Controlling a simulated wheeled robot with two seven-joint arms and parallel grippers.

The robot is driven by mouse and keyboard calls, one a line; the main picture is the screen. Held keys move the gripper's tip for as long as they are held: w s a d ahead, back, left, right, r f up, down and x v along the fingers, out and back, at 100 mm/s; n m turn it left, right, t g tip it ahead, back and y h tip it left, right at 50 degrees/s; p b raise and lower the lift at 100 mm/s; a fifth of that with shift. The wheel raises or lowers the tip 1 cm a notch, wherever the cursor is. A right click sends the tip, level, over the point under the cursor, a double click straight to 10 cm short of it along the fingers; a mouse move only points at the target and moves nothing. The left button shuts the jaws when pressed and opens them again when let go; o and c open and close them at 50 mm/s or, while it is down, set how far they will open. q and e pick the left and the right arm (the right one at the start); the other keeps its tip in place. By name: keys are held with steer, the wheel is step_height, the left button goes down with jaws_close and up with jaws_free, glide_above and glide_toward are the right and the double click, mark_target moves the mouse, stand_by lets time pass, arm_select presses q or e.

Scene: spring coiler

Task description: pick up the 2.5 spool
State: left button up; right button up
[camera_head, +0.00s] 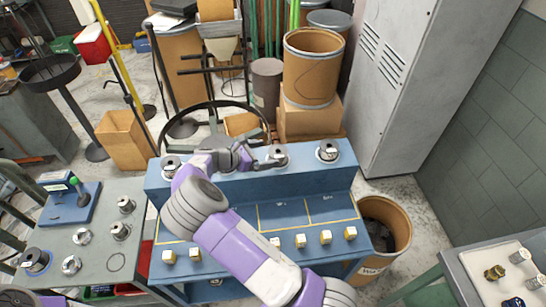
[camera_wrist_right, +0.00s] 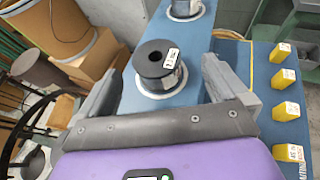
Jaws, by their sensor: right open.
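Three spools stand on the raised back ledge of the blue bench (camera_head: 300,180): a left spool (camera_head: 171,163), a middle spool (camera_head: 277,154) and a right spool (camera_head: 327,150). My right gripper (camera_head: 262,160) is open at the middle spool. In the wrist view this spool (camera_wrist_right: 155,62) has a black top flange, a silvery winding and a small white label whose number I cannot read surely. It lies ahead, between the two spread fingers (camera_wrist_right: 163,70), with gaps on both sides. Another spool (camera_wrist_right: 184,9) stands beyond it. My left gripper is not in view.
More spools stand on the left grey table (camera_head: 105,255) and the right table (camera_head: 475,265). A black ring (camera_head: 213,104) rises behind the ledge. A cardboard drum (camera_head: 312,65) stands behind; a tall cabinet (camera_head: 420,80) is at right.

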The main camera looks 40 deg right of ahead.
mark_target(273, 153)
steer(key=shift+w+d+f, duration=0.1)
steer(key=shift+w+f, duration=0.2)
steer(key=shift+f, duration=0.2)
steer(key=shift+w+d+f, duration=0.1)
steer(key=shift+d+f, duration=0.1)
steer(key=shift+d, duration=0.1)
steer(key=x, duration=0.6)
steer(key=shift+d+f, duration=0.25)
steer(key=shift+d, duration=0.05)
steer(key=c, duration=1.3)
steer(key=shift+c, duration=0.2)
steer(key=shift+r, duration=0.1)
